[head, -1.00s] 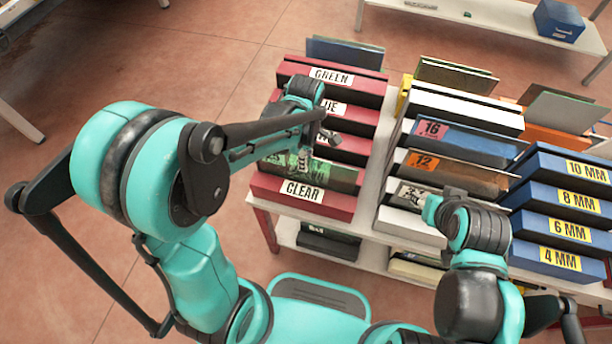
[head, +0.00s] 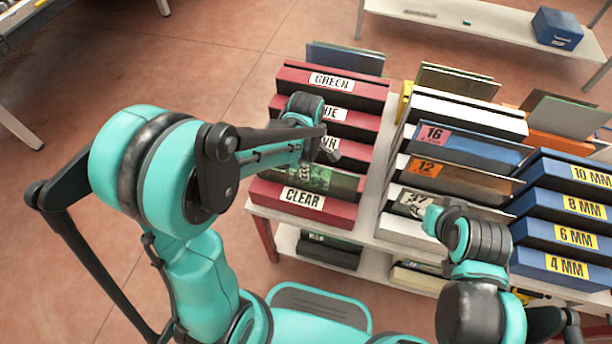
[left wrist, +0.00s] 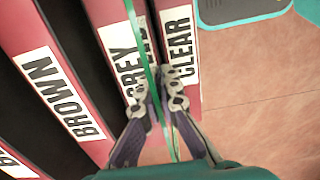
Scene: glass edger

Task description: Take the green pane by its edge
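The green pane (head: 335,182) stands on edge in the red rack, between the slats labelled GREY and CLEAR. Its thin bright edge (left wrist: 146,45) runs down between the fingers in the left wrist view. My left gripper (left wrist: 158,97) is at the pane's left end, one finger on each side, tips close together on it. In the head view my left arm covers part of the pane and hides the fingertips.
The CLEAR slat (head: 302,198) and BROWN slat (left wrist: 62,95) are close by the gripper. Open floor (head: 150,75) lies left of the racks.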

